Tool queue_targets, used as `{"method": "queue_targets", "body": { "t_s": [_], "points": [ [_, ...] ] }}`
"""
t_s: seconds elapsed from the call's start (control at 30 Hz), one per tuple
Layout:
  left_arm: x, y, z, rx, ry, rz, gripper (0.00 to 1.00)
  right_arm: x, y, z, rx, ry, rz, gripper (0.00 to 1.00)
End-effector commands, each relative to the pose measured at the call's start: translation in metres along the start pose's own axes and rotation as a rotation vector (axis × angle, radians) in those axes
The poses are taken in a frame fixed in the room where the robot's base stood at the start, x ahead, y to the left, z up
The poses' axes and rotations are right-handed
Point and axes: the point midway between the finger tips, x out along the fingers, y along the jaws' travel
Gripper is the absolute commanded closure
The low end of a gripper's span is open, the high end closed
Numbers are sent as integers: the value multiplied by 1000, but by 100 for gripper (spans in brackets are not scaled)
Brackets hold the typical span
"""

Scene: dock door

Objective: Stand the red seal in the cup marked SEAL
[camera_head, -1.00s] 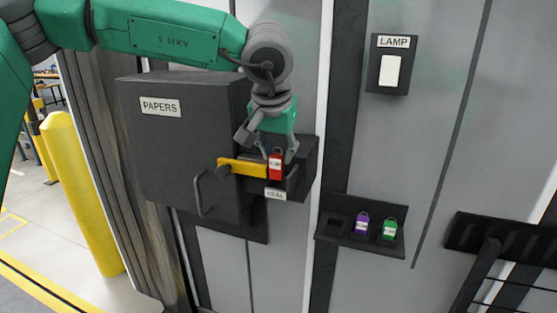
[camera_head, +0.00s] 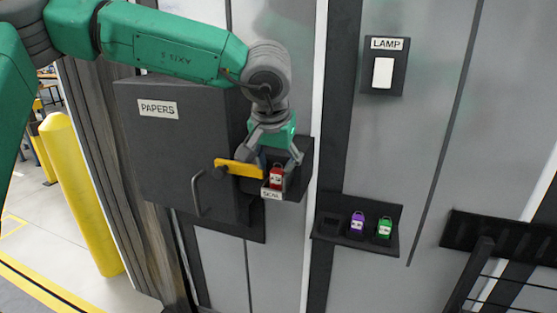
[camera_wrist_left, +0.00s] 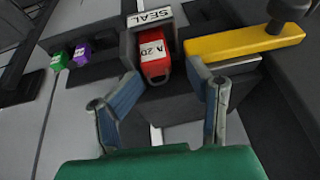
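The red seal (camera_head: 276,178) stands in the small dark cup marked SEAL (camera_head: 290,188), beside the PAPERS box, in the head view. In the left wrist view the red seal (camera_wrist_left: 154,58) sits behind the cup's SEAL label (camera_wrist_left: 150,16), its white tag facing the camera. My left gripper (camera_head: 275,160) is just above the cup. Its fingers (camera_wrist_left: 163,92) are spread apart on either side of the seal, with clear gaps and nothing between the pads. My right gripper is in neither view.
A yellow handle (camera_head: 239,168) juts across the PAPERS box (camera_head: 165,150), close to the left gripper. A shelf (camera_head: 322,240) on the right holds a purple seal (camera_head: 357,223) and a green seal (camera_head: 384,228). A LAMP switch (camera_head: 383,73) is above.

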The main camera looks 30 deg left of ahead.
Motion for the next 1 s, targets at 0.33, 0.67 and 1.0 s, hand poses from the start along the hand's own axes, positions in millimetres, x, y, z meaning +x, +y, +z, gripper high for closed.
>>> {"method": "queue_targets", "body": {
  "t_s": [0.33,0.67,1.0],
  "points": [
    [5,-1,8,2,-19,-5,53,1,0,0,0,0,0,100],
    [-4,-1,2,-1,-10,-2,53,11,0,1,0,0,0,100],
    [-83,-1,-2,-2,-1,0,53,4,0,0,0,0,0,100]
  ]
}}
